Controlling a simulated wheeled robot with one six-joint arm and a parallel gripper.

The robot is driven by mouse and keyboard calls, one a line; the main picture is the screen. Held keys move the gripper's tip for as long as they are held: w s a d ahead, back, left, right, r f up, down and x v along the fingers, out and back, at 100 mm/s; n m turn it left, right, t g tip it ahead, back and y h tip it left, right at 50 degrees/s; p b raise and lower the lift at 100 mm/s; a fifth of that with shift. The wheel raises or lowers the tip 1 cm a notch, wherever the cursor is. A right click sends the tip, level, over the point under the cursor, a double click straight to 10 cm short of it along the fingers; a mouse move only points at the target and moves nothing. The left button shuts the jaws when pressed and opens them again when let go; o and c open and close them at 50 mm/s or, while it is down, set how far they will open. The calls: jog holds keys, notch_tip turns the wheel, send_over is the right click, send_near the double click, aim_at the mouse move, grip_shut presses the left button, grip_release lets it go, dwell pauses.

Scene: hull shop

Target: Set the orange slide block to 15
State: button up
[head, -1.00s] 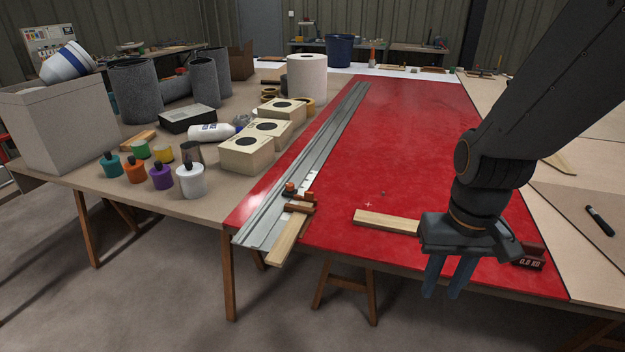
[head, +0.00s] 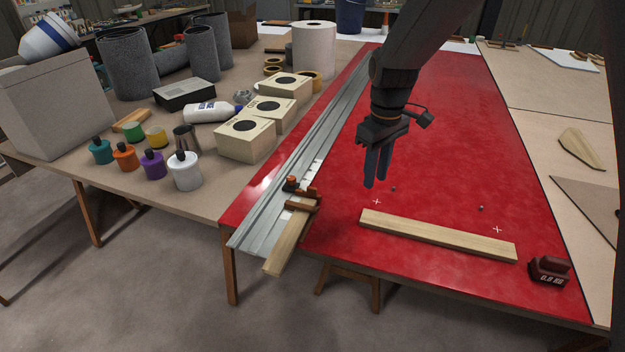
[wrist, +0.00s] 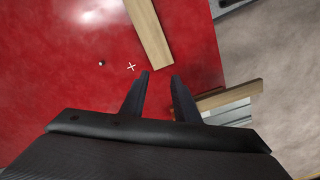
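The marks are too small to read. A second orange-brown piece (head: 303,206) lies just nearer, by a wooden stick (head: 288,243). My gripper (head: 376,186) hangs over the red table, to the right of the block and apart from it. In the wrist view its two fingers (wrist: 161,74) are apart with nothing between them. The block does not show there; part of the rail (wrist: 229,112) does.
A loose wooden bar (head: 440,236) lies on the red table (head: 455,135), with a dark red weight (head: 549,270) at its right. Speaker-like boxes (head: 246,139), paint bottles and a white roll (head: 314,50) stand left of the rail. The red surface beyond the bar is mostly clear.

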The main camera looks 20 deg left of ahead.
aim_at(312, 187)
jog(key=w+a+n, duration=0.1)
jog(key=a+n, duration=0.1)
jog(key=a, duration=0.3)
jog(key=w+a+f+n+p, duration=0.1)
jog(key=a+n, duration=0.1)
jog(key=a, duration=0.4)
jog(key=w+a+f+n, duration=0.1)
jog(key=a+n, duration=0.1)
jog(key=a, duration=0.3)
jog(key=shift+w+a+f, duration=0.25)
jog(key=shift+a, duration=0.05)
jog(key=shift+a+f+p, duration=0.25)
jog(key=shift+p, duration=0.05)
notch_tip(312, 187, down, 7)
jog(key=shift+f+p, duration=0.15)
jog(key=shift+p, duration=0.8)
jog(key=shift+c, duration=0.4)
grip_shut()
jog(key=shift+w, duration=0.1)
